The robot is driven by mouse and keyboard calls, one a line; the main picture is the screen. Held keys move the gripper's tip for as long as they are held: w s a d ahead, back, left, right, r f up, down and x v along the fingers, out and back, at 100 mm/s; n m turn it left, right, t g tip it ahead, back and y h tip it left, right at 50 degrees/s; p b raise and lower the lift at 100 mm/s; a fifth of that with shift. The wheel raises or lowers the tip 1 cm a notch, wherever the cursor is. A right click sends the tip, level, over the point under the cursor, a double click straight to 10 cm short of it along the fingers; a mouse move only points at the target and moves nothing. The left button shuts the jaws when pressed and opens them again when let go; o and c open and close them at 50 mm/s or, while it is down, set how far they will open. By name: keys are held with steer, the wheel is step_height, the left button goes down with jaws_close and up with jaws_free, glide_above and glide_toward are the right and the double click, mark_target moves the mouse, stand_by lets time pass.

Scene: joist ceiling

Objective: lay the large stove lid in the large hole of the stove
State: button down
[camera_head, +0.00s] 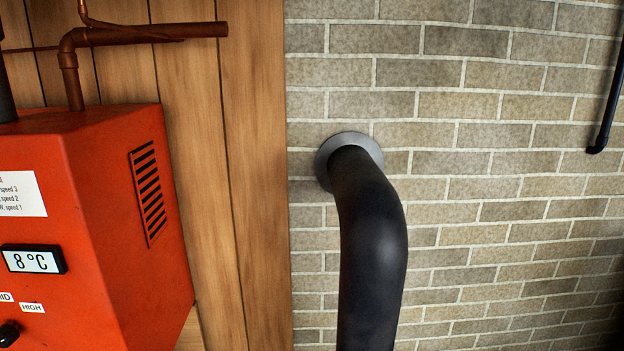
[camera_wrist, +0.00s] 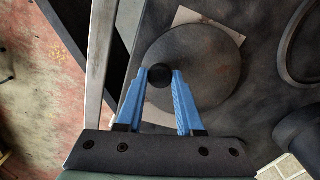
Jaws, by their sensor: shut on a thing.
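In the wrist view, the stove lid (camera_wrist: 205,62) is a dark grey round plate with a black knob (camera_wrist: 160,74). My gripper (camera_wrist: 159,77) has blue fingers, shut on this knob from both sides. The lid is seen from above over a dark grey flat surface (camera_wrist: 262,50), which looks like the stove top. I cannot tell whether it touches that surface. A round raised rim (camera_wrist: 284,62), cut off by the upper right edge, may belong to a stove hole. The head view shows neither the lid nor my gripper.
A black stovepipe (camera_head: 372,240) bends out of the brick wall (camera_head: 480,200). A dark pipe-like part (camera_wrist: 298,130) is right of the lid in the wrist view. A pale sheet (camera_wrist: 186,17) shows behind the lid. A red heater (camera_head: 100,215) stands left in the head view.

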steer(key=shift+w+r+p, duration=0.1)
steer(key=shift+r+p, duration=0.3)
step_height(320, 180, up, 6)
steer(key=p, duration=0.6)
steer(key=shift+f, duration=0.25)
stand_by(0.4)
